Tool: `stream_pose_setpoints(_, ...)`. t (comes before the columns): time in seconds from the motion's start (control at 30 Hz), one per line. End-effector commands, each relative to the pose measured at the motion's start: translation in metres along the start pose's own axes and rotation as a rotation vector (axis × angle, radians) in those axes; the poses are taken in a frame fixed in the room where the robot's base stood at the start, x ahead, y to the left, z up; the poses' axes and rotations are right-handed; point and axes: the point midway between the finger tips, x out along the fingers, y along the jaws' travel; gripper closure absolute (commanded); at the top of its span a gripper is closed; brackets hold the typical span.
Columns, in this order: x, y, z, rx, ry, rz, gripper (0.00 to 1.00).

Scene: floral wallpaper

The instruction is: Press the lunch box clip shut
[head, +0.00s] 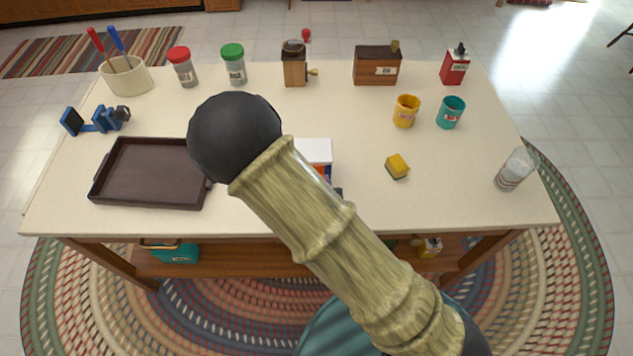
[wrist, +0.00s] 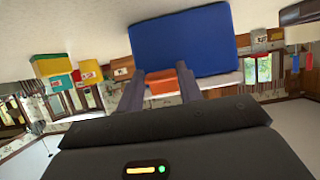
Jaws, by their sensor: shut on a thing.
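The lunch box (wrist: 185,45) has a blue body and a white lid (head: 314,150). In the head view my arm hides most of it, and it stands at the middle of the table near the front edge. Its orange clip (wrist: 161,76) shows in the wrist view at the edge of the box, between my fingers. My gripper (wrist: 160,92) is shut on the clip, with one dark finger at each side. In the head view my arm covers the gripper. I cannot tell how far the clip is closed.
A dark tray (head: 150,205) lies left of the box. A yellow sponge (head: 397,167) and a glass (head: 515,169) are to the right. Two cups, yellow (head: 405,111) and teal (head: 450,113), stand behind them. Jars, a grinder (head: 295,66) and a wooden box (head: 377,66) line the back.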

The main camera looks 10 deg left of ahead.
Motion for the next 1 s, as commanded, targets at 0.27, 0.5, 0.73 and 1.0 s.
stream_pose_setpoints(0.27,0.0008,0.0001,0.0009,-0.001,0.017,0.0,0.87)
stream_pose_setpoints(0.5,0.0013,0.0002,0.001,-0.001,0.031,0.0,0.87)
stream_pose_setpoints(0.73,0.0019,0.0004,0.0015,-0.001,0.045,0.001,0.87)
stream_pose_setpoints(1.0,0.0026,0.0004,0.002,-0.001,0.062,0.0,0.87)
